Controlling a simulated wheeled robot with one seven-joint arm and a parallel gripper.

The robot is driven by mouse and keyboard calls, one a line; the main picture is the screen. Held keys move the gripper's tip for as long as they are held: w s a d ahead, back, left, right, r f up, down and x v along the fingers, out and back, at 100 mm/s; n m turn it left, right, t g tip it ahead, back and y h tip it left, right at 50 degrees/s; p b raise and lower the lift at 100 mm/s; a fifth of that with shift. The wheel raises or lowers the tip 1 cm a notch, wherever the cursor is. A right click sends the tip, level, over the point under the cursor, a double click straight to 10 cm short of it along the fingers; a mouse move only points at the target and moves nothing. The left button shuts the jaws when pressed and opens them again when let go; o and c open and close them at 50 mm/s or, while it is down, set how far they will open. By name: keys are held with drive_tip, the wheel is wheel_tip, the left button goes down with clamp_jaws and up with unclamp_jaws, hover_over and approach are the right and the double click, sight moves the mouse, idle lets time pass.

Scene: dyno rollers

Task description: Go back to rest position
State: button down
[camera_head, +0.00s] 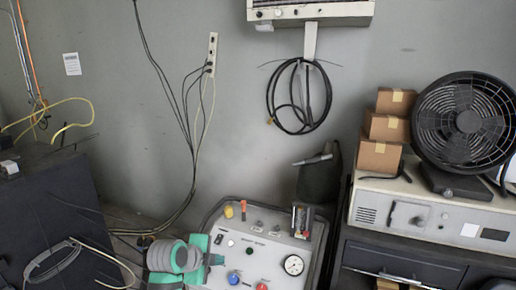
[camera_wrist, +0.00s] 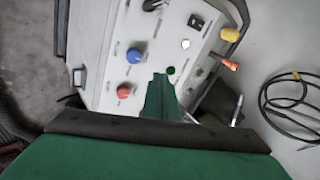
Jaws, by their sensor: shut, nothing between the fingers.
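My gripper (camera_head: 215,259) is at the bottom of the head view, teal and grey, at the left part of the control panel (camera_head: 228,272). Its fingers are together with nothing between them. In the wrist view the green fingertip (camera_wrist: 162,95) lies over the panel face, between the blue button (camera_wrist: 134,56) and the yellow knob (camera_wrist: 230,34). I cannot tell whether it touches the panel. A red button (camera_wrist: 124,91) is to its left. The head view also shows the blue button (camera_head: 233,278), the red button (camera_head: 262,286) and a round gauge (camera_head: 293,265).
A dark cabinet (camera_head: 45,215) with loose cables stands at left. At right, a black fan (camera_head: 465,120) and stacked cardboard boxes (camera_head: 380,156) sit on a white unit (camera_head: 430,210). A coiled cable (camera_head: 272,100) hangs on the wall. The space above the panel looks clear.

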drive_tip(key=s+d+f+n+t, duration=0.2)
drive_tip(key=d+f+n, duration=0.2)
drive_tip(key=d+f, duration=0.4)
drive_tip(key=s+d+f+n+t, duration=0.1)
drive_tip(key=s+d+f+n, duration=0.2)
drive_tip(key=s+f, duration=0.25)
drive_tip(key=s+d+f+n+t+y, duration=0.1)
drive_tip(key=s+d+f+n, duration=0.1)
drive_tip(key=s+f+n, duration=0.3)
drive_tip(key=s+d+f+n+t, duration=0.1)
drive_tip(key=s+d+f+n, duration=0.2)
drive_tip(key=s, duration=0.4)
drive_tip(key=s+a+f+n+y, duration=0.1)
drive_tip(key=s+f+n+y, duration=0.2)
drive_tip(key=s, duration=1.6)
drive_tip(key=s+a+r+n+t, duration=0.2)
drive_tip(key=s+r, duration=0.9)
drive_tip(key=s, duration=0.3)
drive_tip(key=shift+s+a, duration=0.15)
drive_tip(key=shift+s, duration=0.1)
